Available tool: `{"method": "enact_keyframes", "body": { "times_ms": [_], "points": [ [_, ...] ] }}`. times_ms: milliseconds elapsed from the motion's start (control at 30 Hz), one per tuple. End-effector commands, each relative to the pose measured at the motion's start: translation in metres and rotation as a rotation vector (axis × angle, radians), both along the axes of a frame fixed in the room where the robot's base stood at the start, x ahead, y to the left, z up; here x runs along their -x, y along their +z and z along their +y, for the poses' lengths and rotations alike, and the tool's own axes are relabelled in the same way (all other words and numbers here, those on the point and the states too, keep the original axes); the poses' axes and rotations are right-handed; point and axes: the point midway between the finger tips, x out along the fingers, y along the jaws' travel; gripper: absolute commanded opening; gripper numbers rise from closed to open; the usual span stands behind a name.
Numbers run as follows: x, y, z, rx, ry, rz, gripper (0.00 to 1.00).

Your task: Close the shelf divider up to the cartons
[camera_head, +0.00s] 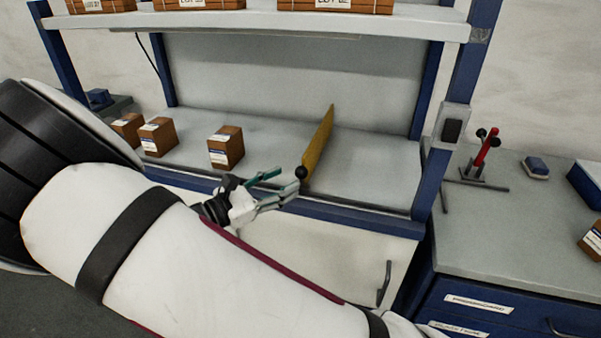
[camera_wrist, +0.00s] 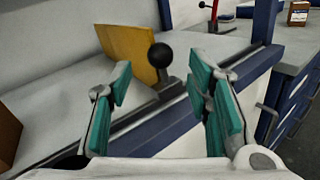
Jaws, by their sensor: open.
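The shelf divider (camera_head: 320,146) is a yellow upright plate with a black ball knob (camera_head: 301,172) at its front end, standing on the grey shelf. In the wrist view the divider (camera_wrist: 128,50) and its knob (camera_wrist: 160,55) show beyond and between my open fingers. My gripper (camera_head: 280,187) is at the shelf's front edge, just left of the knob; it also shows in the wrist view (camera_wrist: 160,105). Its jaws look empty. Three brown cartons stand left of the divider: the nearest to it (camera_head: 226,148), another (camera_head: 158,137) and the leftmost (camera_head: 127,130). A gap separates the nearest carton from the divider.
A blue-edged front rail (camera_head: 360,214) runs along the shelf. A blue post (camera_head: 440,150) stands at its right. An upper shelf (camera_head: 250,22) carries cartons. A side bench (camera_head: 490,235) at right holds a red-handled clamp (camera_head: 487,150). The shelf right of the divider is clear.

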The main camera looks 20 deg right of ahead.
Motion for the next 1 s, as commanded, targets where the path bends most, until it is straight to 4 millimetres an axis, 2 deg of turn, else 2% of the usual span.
{"method": "enact_keyframes", "body": {
  "times_ms": [100,333,500,767,967,1000],
  "points": [
    [-0.007,0.000,-0.022,0.002,-0.003,0.001,0.46],
    [-0.017,0.000,-0.049,0.001,-0.002,0.001,0.46],
    [-0.020,0.000,-0.057,-0.001,-0.001,0.001,0.46],
    [-0.021,0.000,-0.057,-0.001,-0.001,0.001,0.46],
    [-0.020,0.000,-0.057,0.000,-0.002,0.001,0.00],
    [-0.020,0.000,-0.058,0.000,-0.003,0.001,0.00]
  ]
}}
